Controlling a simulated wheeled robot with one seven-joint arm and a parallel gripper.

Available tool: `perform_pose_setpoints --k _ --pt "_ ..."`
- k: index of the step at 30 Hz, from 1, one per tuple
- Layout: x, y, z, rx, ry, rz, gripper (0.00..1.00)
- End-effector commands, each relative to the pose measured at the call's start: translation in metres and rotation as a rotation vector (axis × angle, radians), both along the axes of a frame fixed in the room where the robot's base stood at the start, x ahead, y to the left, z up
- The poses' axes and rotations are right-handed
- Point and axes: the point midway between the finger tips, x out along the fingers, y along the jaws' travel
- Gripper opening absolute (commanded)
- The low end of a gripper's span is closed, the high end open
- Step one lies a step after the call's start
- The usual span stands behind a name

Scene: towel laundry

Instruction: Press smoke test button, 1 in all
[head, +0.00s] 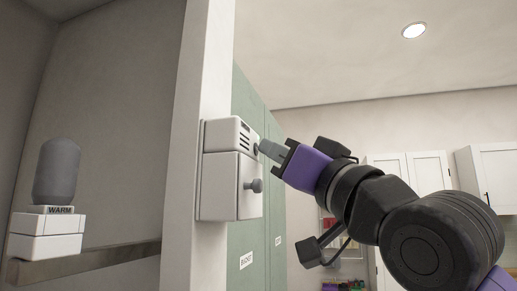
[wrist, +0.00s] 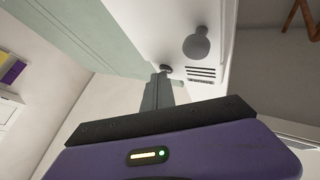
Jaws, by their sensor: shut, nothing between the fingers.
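A white box unit (head: 230,185) is fixed to the end of a pale wall panel. Its upper part, the smoke alarm (head: 227,132), has dark slots, which also show in the wrist view (wrist: 201,74). A small dark round button (head: 256,148) is on its front face beside the slots; it also shows in the wrist view (wrist: 166,69). My gripper (head: 262,147) is shut and empty, with its fingertips right at the button. The fingertips (wrist: 158,78) partly cover the button in the wrist view. I cannot tell whether they touch or press it.
A grey knob (head: 254,185) sticks out from the box below the button; in the wrist view the knob (wrist: 196,43) is close to the fingers. Green doors (head: 262,215) stand behind. A shelf (head: 90,262) at left holds a grey rounded object (head: 57,172) on white boxes.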

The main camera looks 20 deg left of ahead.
Motion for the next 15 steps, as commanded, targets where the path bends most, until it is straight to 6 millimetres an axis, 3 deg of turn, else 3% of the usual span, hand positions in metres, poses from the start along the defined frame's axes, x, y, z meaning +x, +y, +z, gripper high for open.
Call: perform_pose_setpoints --k 15 --pt "-0.001 -0.016 -0.001 -0.001 0.001 0.0 0.0"
